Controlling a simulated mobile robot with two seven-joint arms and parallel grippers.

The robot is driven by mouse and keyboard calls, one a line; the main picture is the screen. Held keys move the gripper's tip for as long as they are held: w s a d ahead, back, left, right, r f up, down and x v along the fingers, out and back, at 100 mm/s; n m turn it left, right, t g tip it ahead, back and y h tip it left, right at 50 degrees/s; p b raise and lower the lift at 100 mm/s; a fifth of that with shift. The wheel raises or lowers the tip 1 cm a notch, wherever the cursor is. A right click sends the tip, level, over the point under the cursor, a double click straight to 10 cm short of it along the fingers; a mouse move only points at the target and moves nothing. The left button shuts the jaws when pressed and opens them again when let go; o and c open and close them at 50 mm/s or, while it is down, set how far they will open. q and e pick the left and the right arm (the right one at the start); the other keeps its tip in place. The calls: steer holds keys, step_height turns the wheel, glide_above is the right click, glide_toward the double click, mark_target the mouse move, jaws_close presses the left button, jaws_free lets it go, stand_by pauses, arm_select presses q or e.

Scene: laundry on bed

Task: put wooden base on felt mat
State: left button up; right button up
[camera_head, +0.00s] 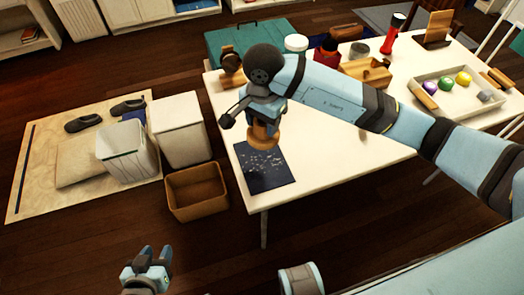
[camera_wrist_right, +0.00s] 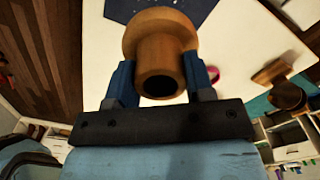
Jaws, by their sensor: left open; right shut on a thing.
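The wooden base (camera_head: 262,136) is a light brown, round, flanged piece with a hollow stem. My right gripper (camera_head: 262,118) is shut on it by the stem. The dark navy felt mat (camera_head: 268,180) with pale flecks lies flat at the table's near left corner. In the head view the base overlaps the mat's far edge; I cannot tell whether they touch. In the right wrist view the wooden base (camera_wrist_right: 160,35) sits between the two fingers, and part of the mat (camera_wrist_right: 200,10) shows beyond it. My left gripper (camera_head: 152,260) is open and empty, low and away from the table.
The white table (camera_head: 330,150) has free room right of the mat. A cardboard box (camera_head: 196,192) is on the floor left of the table.

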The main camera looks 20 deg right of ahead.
mark_target(263, 138)
step_height(263, 138, down, 6)
steer(key=shift+f, duration=0.95)
step_height(263, 138, down, 3)
steer(key=shift+a+f+b, duration=0.1)
steer(key=shift+f+b, duration=0.1)
steer(key=shift+b, duration=0.1)
steer(key=shift+f, duration=0.2)
steer(key=o, duration=1)
steer(key=shift+c, duration=0.2)
